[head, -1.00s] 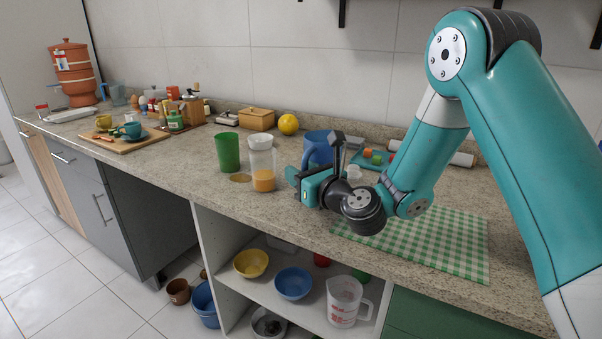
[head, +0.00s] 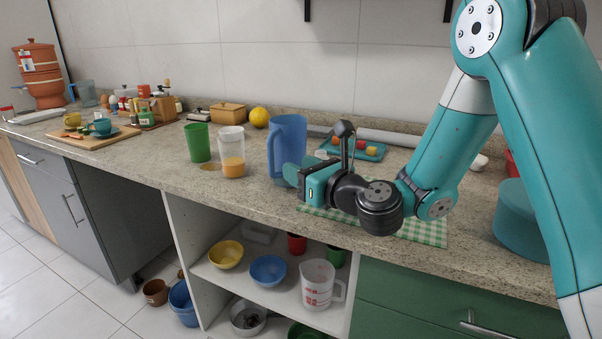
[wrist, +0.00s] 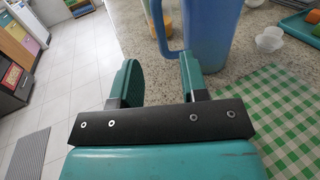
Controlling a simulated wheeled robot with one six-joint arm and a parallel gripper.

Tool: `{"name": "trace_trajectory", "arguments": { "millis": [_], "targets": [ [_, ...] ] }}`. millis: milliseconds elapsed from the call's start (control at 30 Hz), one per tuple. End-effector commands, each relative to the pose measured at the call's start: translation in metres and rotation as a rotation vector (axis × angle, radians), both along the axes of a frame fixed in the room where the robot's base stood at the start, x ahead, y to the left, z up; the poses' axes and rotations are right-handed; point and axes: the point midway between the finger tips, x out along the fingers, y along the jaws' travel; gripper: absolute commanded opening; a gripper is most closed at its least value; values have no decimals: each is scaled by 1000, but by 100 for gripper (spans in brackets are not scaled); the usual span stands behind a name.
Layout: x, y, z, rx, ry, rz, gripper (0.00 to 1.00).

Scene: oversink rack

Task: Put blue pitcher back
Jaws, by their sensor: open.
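The blue pitcher (head: 288,140) stands upright on the counter, to the right of a clear jug of orange liquid. In the wrist view the pitcher (wrist: 212,35) is just beyond my fingertips, with its handle (wrist: 159,25) on the left side, in line with the gap between the fingers. My gripper (head: 294,178) is level with the pitcher's lower part in the head view, close to its right side. It is open and empty; in the wrist view its two teal fingers (wrist: 160,75) are spread apart. I cannot tell whether a finger touches the pitcher.
A green cup (head: 198,142) and the clear jug (head: 231,150) stand left of the pitcher. A teal tray (head: 372,151) with small items lies behind my gripper. A green checked cloth (head: 425,230) lies under my wrist. Open shelves below hold bowls and a measuring jug (head: 318,284).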

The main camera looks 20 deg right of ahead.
Motion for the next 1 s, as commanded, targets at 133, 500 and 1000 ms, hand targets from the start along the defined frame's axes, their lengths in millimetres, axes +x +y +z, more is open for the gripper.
{"name": "trace_trajectory", "arguments": {
  "millis": [133,500,1000],
  "targets": [
    [-12,15,7,-97,-42,73,40],
    [-179,84,14,-1392,-805,1012,40],
    [-303,-1,-2,-1835,-1476,1904,40]
  ]
}}
